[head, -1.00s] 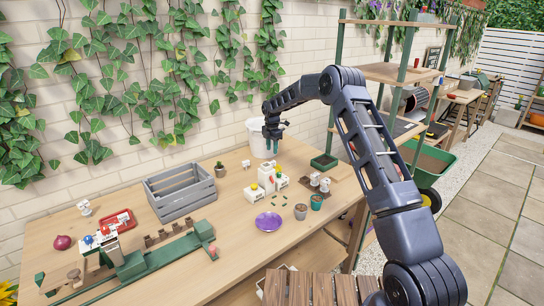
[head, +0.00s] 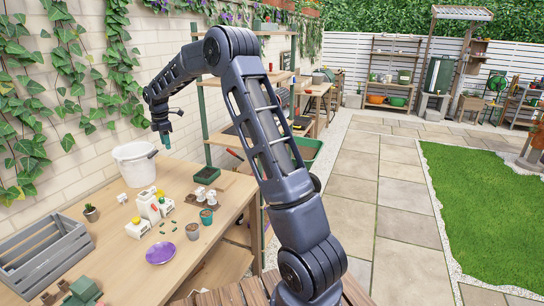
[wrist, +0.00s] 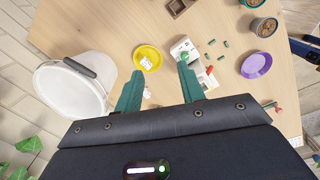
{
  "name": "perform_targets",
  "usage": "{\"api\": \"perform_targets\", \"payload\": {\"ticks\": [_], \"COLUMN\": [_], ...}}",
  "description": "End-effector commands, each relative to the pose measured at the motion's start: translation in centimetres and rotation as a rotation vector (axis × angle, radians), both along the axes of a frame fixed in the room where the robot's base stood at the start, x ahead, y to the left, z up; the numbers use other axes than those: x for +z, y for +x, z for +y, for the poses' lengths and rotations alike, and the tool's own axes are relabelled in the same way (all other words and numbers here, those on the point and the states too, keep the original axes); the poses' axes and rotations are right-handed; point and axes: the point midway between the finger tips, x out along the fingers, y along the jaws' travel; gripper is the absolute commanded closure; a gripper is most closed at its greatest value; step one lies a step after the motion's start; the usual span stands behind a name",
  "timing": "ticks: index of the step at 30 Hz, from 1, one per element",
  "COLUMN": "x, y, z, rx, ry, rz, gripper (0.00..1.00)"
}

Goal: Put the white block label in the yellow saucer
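The yellow saucer (wrist: 148,57) lies on the table in the wrist view, with a small pale item on it that I cannot make out. A small white piece (wrist: 147,93) shows beside my left finger; it may be the white block label. In the head view a small white block with dark marks (head: 122,198) stands on the table near the bucket. My gripper (wrist: 160,88) is open, its green fingers wide apart with nothing held. In the head view it hangs above the table near the bucket (head: 165,138). I cannot make out the saucer clearly in the head view.
A white bucket (wrist: 72,92) stands at the left in the wrist view. White boxes (wrist: 184,48), green pegs and a purple saucer (wrist: 257,65) lie to the right. A grey crate (head: 42,250) and small pots (head: 206,216) are on the table. Bare wood lies around the purple saucer.

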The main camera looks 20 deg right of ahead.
Motion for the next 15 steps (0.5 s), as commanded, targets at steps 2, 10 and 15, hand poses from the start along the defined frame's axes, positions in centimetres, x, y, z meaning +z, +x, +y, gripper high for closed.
{"api": "perform_targets", "payload": {"ticks": [2,10,15], "x": [2.3,8.3,11.2], "y": [-1.6,-7.6,-11.9], "z": [-2.0,-8.1,-11.8], "rx": [-0.076,-0.343,-0.514], "ry": [0.006,0.037,0.064], "rz": [-0.017,-0.066,-0.096], "gripper": [0.61,0.61,0.61]}}
